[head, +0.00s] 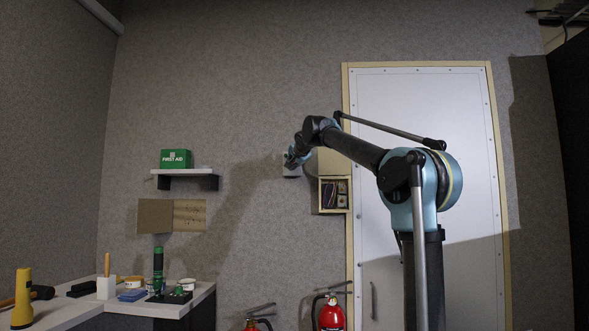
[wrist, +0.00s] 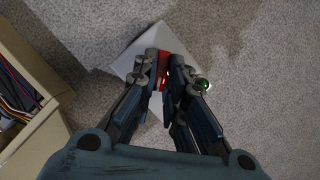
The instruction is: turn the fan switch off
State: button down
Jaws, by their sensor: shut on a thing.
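The switch's pale grey box (wrist: 138,52) is on the wall, and it also shows in the head view (head: 292,173), partly behind my gripper. A red part (wrist: 163,68), which looks like the fan switch's lever, shows between my fingertips. My gripper (wrist: 167,72) is shut on it, with the dark fingers on either side of the red part. In the head view my gripper (head: 291,160) reaches the wall at the box. A small green light (wrist: 205,86) shows beside the right finger. The fingers hide much of the box, and I cannot tell the lever's position.
An open cabinet (head: 320,198) with wires is right of the box; its edge (wrist: 35,130) is near my gripper in the wrist view. A shelf (head: 184,171) holds a green first aid box (head: 176,158). A fire extinguisher (head: 331,314) stands below. Wall around the switch is clear leftward.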

jog(key=n+h, duration=0.1)
jog(key=n, duration=0.1)
jog(key=n+g+h, duration=0.1)
jog(key=n+h, duration=0.3)
jog(key=n, duration=0.1)
jog(key=shift+a, duration=0.4)
jog(key=shift+n, duration=0.3)
dwell(0.3)
jog(key=c, duration=1.6)
grip_release()
jog(key=shift+w, duration=0.15)
jog(key=shift+c, duration=0.2)
jog(key=shift+s+r, duration=0.1)
jog(key=shift+s, duration=0.1)
jog(key=v, duration=1.1)
jog(key=shift+s+r, duration=0.15)
jog(key=shift+r, duration=0.1)
